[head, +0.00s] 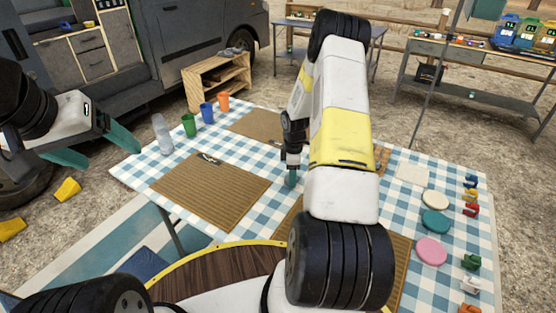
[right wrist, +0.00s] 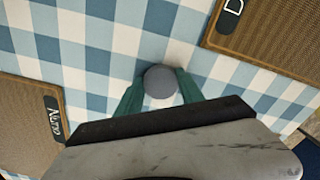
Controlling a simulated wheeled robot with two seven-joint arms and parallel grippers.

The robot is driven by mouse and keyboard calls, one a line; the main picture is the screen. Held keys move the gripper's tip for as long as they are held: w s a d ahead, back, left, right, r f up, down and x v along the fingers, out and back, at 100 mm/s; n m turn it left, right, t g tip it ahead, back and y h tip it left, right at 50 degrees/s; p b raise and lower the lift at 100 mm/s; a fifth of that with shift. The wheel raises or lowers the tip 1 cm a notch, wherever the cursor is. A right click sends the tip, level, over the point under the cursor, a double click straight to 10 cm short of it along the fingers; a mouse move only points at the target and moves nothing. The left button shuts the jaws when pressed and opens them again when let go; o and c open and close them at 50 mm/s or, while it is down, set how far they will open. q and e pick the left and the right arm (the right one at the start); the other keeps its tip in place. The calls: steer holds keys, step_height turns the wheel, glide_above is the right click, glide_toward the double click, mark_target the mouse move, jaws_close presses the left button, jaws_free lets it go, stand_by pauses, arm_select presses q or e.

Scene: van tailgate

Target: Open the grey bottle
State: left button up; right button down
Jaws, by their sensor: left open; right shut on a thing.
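A tall, pale, see-through greyish bottle (head: 162,134) stands upright at the left end of the checked table, left of the cups. My left gripper (head: 95,148) is open and empty, left of this bottle and apart from it. My right gripper (head: 291,177) is low over the middle of the table, between mats. In the right wrist view it is shut on a round grey thing (right wrist: 160,82), seen from above between the teal fingers. I cannot tell whether this is a cap or a bottle's top. My arm mostly hides it in the head view.
Green (head: 189,124), blue (head: 207,112) and orange (head: 223,102) cups stand beside the bottle. Brown mats (head: 210,190) lie on the table. Round coasters, including a pink one (head: 431,250), and small coloured pieces lie at the right. A wooden rack (head: 218,80) stands behind.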

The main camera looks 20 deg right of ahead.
steer(key=shift+f, duration=0.1)
steer(key=c, duration=0.7)
jaws_free()
steer(key=s+a+r+m+t, duration=0.1)
steer(key=s+a+r+m, duration=0.15)
steer(key=r, duration=0.85)
steer(key=s+a+r+m+t, duration=0.1)
steer(key=s+a+r, duration=0.2)
steer(key=r, duration=0.8)
steer(key=s+a+r+m+t, duration=0.1)
steer(key=s+a+r+m, duration=0.1)
steer(key=r, duration=0.9)
steer(key=s+a+r+m+t, duration=0.1)
steer(key=s+a+r+m, duration=0.1)
steer(key=s, duration=0.4)
steer(key=s+a+r+m+t+y, duration=0.1)
steer(key=s+a+r+m, duration=0.2)
steer(key=s, duration=0.3)
steer(key=s+a+r+m+t+y, duration=0.1)
steer(key=s+a+r+m, duration=0.1)
steer(key=s+a+r, duration=0.2)
steer(key=shift+s+r+m, duration=0.1)
steer(key=shift+s+m, duration=0.25)
steer(key=shift+s, duration=0.95)
